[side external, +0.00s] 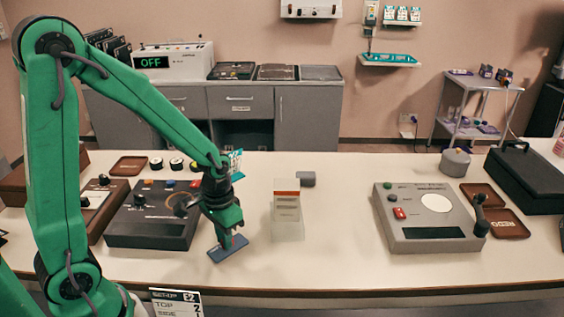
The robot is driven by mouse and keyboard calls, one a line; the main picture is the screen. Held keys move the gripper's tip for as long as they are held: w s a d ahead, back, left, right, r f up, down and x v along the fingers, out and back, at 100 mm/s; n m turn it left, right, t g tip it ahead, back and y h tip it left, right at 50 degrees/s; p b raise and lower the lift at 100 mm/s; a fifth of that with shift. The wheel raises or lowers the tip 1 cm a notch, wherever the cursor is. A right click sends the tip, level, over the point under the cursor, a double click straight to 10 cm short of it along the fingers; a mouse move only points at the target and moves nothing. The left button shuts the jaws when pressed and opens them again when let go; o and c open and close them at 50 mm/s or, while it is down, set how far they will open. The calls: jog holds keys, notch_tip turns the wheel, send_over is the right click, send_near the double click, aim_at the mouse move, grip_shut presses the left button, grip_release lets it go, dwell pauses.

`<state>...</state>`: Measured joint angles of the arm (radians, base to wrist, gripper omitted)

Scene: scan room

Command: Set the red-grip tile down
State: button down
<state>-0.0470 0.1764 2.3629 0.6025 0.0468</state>
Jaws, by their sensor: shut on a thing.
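A flat dark blue-grey tile (218,254) is under my gripper (230,238), close to the front edge of the pale table. A small bit of red shows on top of it between the jaws. My gripper points down and is shut on this red grip, which the fingers mostly hide. The tile looks level and at or very near the table top. I cannot tell whether it touches the surface.
A black panel box (150,232) with knobs stands left of the tile. A clear block with an orange-red top (287,187) stands to the right. Farther right is a grey console (425,212) with a lever. The table between block and console is clear.

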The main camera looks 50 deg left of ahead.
jog(key=shift+f, duration=0.7)
jog(key=shift+f, duration=0.1)
jog(key=c, duration=1.4)
grip_release()
jog(key=shift+c, duration=0.2)
notch_tip(320, 180, up, 12)
jog(key=shift+s+r, duration=0.1)
jog(key=shift+r, duration=0.15)
